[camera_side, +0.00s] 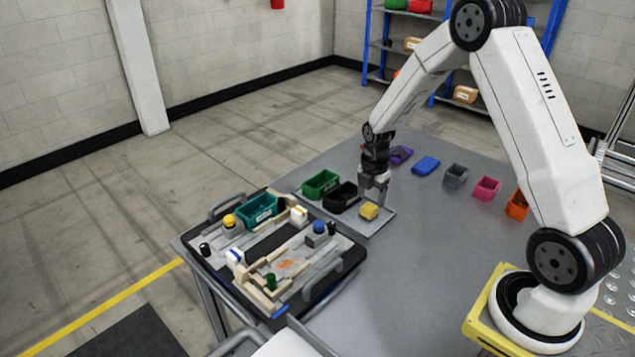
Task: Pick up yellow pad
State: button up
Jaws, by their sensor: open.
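The yellow pad (369,211) is a small yellow block lying on a light grey plate (380,223) on the table. My gripper (374,194) points down just above the yellow pad, with its fingers open. The fingertips are close to the pad's upper side. I cannot tell from this view whether they touch it or stand around it.
A black bin (341,197) and a green bin (320,185) stand left of the gripper. A dark pallet (345,262) with fixtures and a teal bin (258,211) lies at the front left. Several coloured bins line the back right. The table (400,280) is clear towards my base.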

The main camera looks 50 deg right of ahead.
aim_at(370, 207)
jog(key=shift+f, duration=2.2)
grip_shut()
